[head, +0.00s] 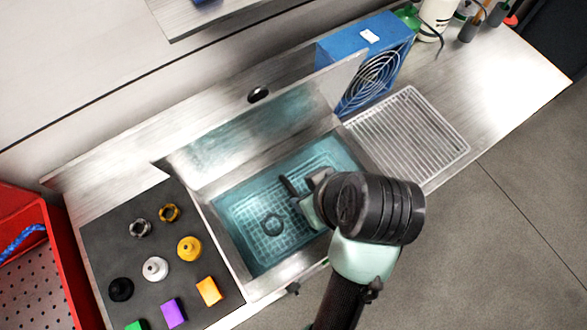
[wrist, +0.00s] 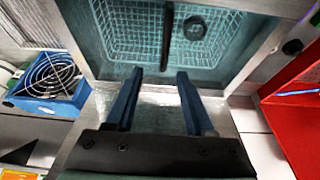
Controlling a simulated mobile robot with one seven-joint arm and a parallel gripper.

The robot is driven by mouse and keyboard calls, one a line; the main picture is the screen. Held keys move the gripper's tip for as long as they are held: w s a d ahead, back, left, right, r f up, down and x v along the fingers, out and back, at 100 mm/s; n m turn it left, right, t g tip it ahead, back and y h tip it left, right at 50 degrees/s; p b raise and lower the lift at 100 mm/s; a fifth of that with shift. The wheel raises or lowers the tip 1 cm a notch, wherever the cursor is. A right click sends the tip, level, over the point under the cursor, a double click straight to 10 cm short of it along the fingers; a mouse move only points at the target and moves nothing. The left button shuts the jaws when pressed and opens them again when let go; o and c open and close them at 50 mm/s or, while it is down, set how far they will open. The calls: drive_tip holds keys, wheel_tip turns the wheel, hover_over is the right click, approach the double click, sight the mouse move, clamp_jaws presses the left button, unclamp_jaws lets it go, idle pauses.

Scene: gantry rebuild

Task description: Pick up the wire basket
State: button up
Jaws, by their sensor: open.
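A dark upright bar, seemingly the basket's handle (wrist: 167,35), stands out near the middle in the wrist view. My gripper (wrist: 155,75) is open and empty, with its fingers pointing toward this bar and apart from it. My arm hides the basket's right side in the head view.
The basin has a raised lid (head: 255,125) at the back. A blue fan unit (head: 370,50) and a wire drying rack (head: 410,133) stand to the right. A dark mat (head: 145,265) with several small parts lies to the left, beside a red bin (head: 30,215).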

drive_tip(key=shift+s+a+f+g, duration=0.15)
drive_tip(key=shift+s+f+g, duration=0.15)
drive_tip(key=shift+f, duration=0.1)
drive_tip(key=b+x, duration=0.1)
drive_tip(key=x, duration=0.2)
drive_tip(key=b+x, duration=0.1)
drive_tip(key=x, duration=0.3)
drive_tip(key=shift+a, duration=0.2)
drive_tip(key=shift+p+x, duration=0.55)
drive_tip(key=shift+x, duration=2.05)
drive_tip(key=shift+d, duration=0.15)
clamp_jaws()
drive_tip(key=shift+w+r, duration=0.1)
